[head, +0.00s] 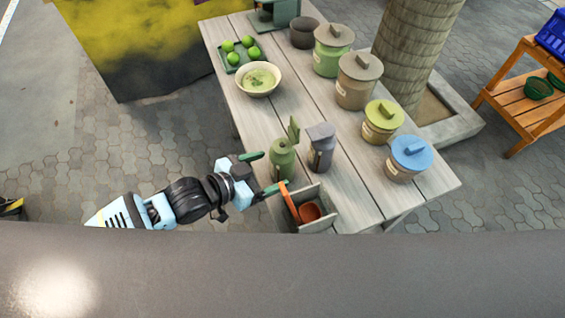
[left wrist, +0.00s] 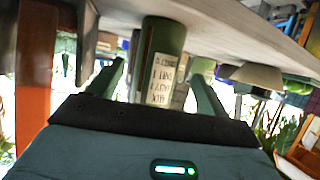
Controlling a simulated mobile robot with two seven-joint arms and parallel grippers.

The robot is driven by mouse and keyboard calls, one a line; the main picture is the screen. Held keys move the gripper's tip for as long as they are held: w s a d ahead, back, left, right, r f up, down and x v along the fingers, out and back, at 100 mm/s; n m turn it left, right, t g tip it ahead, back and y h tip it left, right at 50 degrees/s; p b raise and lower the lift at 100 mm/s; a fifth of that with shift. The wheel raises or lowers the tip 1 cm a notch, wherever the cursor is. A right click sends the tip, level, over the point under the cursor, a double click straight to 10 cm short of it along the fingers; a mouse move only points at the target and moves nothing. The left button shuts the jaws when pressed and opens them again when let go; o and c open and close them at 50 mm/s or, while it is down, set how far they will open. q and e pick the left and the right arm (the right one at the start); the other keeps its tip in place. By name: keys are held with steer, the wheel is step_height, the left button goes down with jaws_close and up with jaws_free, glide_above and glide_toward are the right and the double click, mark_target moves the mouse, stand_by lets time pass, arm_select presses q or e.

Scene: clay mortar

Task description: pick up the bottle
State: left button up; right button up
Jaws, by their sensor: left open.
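A green bottle (head: 283,161) stands upright on the wooden table near its near-left edge, with a green flap-like piece (head: 294,130) at its top. A grey bottle-like container (head: 321,148) stands just right of it. My left gripper (head: 263,172) is open just left of the green bottle, with its fingers pointing toward it. My right gripper is not in view.
An open box (head: 318,221) with an orange-handled tool (head: 289,203) sits close to the lower finger. Lidded jars (head: 382,121) line the table's right side. A bowl (head: 258,80) and a tray of green fruit (head: 228,67) are farther back. The table's middle has bare room.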

arm_select(q)
steer(key=x, duration=0.5)
steer(key=shift+d+f, duration=0.1)
steer(key=shift+s, duration=0.1)
steer(key=c, duration=1.1)
